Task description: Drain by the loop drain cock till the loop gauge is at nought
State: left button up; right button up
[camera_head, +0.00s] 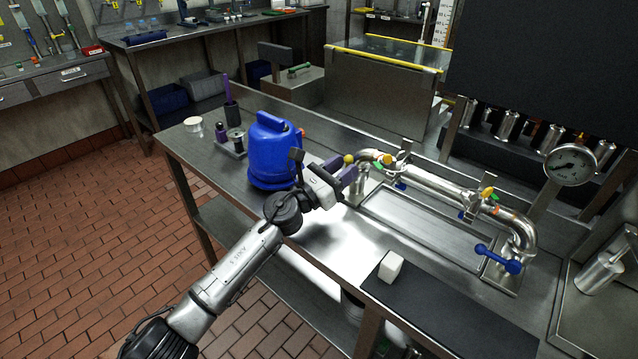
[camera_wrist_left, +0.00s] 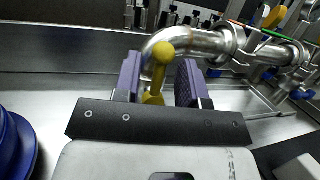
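A yellow-knobbed cock (camera_head: 349,159) stands at the left end of the steel pipe loop (camera_head: 435,180). My left gripper (camera_head: 345,176) reaches it from the left. In the left wrist view, the gripper's purple fingers (camera_wrist_left: 160,80) stand apart on either side of the yellow handle (camera_wrist_left: 157,72), with gaps showing. The round loop gauge (camera_head: 571,164) stands at the right end of the loop; its needle is too small to read surely. A blue lever (camera_head: 500,258) sits at the loop's lower right. My right gripper is out of view.
A blue jug (camera_head: 272,150) stands on the bench close behind my left gripper. A white block (camera_head: 390,266) sits on a dark mat (camera_head: 440,305) in front. Green, yellow and blue handles line the loop. A shallow tray (camera_head: 420,240) lies beneath it.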

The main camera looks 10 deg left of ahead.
pick_arm(q)
jog(key=p+v, duration=0.3)
jog(key=v, duration=1)
